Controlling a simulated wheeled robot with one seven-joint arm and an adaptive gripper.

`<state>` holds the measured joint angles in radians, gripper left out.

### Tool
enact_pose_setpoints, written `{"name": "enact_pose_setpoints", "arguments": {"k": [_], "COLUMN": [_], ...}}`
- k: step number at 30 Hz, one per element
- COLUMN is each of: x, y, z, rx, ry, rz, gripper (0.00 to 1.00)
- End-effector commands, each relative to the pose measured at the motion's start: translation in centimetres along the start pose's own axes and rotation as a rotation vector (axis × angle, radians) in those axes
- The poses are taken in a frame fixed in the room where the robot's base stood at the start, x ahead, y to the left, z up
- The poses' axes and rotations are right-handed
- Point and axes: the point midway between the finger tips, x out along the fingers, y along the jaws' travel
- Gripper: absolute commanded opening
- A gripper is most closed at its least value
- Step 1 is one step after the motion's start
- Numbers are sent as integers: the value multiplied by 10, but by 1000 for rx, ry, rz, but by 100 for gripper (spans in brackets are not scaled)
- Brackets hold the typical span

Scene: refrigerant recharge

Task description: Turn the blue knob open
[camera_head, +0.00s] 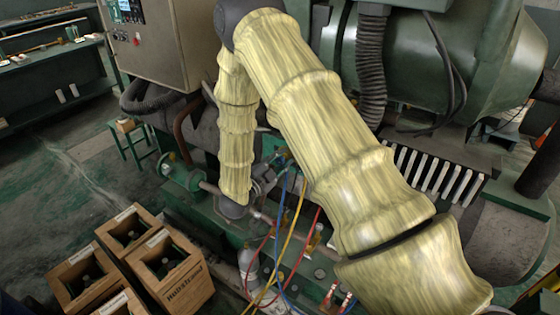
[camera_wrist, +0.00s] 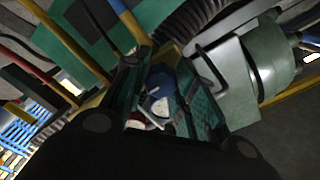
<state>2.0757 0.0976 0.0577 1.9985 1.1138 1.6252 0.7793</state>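The blue knob (camera_wrist: 160,82) shows near the middle of the wrist view, with a pale round part just below it. In the head view my gripper (camera_head: 268,172) is small and dark beside a teal fitting (camera_head: 284,160) where the hoses start. The knob cannot be made out clearly there, as my arm and gripper crowd that spot.
Blue, yellow and red hoses (camera_head: 291,235) hang below the fitting. A green machine with a large tank (camera_head: 465,60) stands behind and right. A grey control cabinet (camera_head: 155,45) is at the back. Wooden crates (camera_head: 183,290) sit on the floor at lower left.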

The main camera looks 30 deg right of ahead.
Motion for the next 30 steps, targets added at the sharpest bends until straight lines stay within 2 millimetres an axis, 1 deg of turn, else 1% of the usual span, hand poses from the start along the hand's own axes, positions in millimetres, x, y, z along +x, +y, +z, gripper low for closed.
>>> {"name": "enact_pose_setpoints", "arguments": {"k": [1,2,8,14,20,30], "x": [0,0,0,0,0,-1], "y": [0,0,0,1,1,0], "z": [0,0,0,0,1,1], "rx": [0,0,-7,-59,-185,-499], "ry": [0,0,0,0,-1,0], "rz": [0,0,0,-1,-1,-2], "gripper": [7,3,3,3,3,3]}}
